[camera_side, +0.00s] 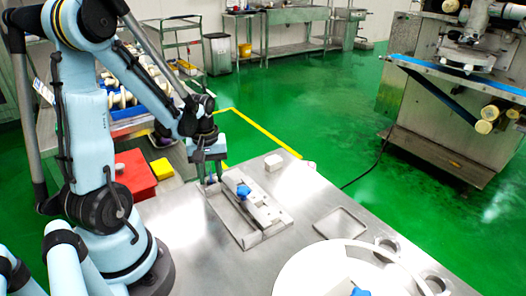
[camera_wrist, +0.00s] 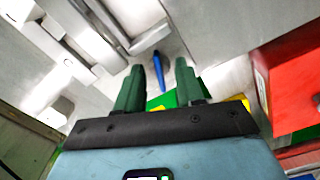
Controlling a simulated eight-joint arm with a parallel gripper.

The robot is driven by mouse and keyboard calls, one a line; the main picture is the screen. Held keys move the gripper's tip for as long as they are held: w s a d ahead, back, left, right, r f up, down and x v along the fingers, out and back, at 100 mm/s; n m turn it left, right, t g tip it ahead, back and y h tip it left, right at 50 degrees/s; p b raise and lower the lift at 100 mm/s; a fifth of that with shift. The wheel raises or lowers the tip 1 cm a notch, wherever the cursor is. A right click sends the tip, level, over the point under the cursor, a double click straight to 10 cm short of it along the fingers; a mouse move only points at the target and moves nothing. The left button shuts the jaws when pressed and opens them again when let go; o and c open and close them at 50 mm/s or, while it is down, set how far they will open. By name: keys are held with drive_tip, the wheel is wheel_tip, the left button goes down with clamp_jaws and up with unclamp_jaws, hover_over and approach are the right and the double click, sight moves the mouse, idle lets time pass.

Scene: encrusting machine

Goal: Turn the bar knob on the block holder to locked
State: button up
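The metal block holder (camera_side: 262,238) lies on the steel table in the side view, with a blue lobed knob (camera_side: 243,191) on top of its block. A slim blue bar (camera_wrist: 156,70), which looks like the bar knob, shows in the wrist view. A small blue spot at the holder's far left end (camera_side: 212,179) may be the same bar, partly hidden by my gripper. My gripper (camera_side: 210,176) points down over that end. In the wrist view its two green fingers (camera_wrist: 160,66) are apart, with the blue bar in the gap between their tips. Contact cannot be told.
A small white block (camera_side: 273,162) stands behind the holder. A shallow square tray (camera_side: 340,223) and a large white round dish (camera_side: 300,270) are to the right. Red (camera_side: 133,176) and yellow (camera_side: 162,168) boxes stand left of the table. Bare table lies between holder and tray.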

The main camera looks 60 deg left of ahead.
drive_tip(key=shift+f, duration=0.1)
drive_tip(key=shift+c, duration=0.4)
clamp_jaws()
drive_tip(key=shift+m, duration=0.3)
drive_tip(key=m, duration=1.2)
drive_tip(key=shift+m, duration=0.3)
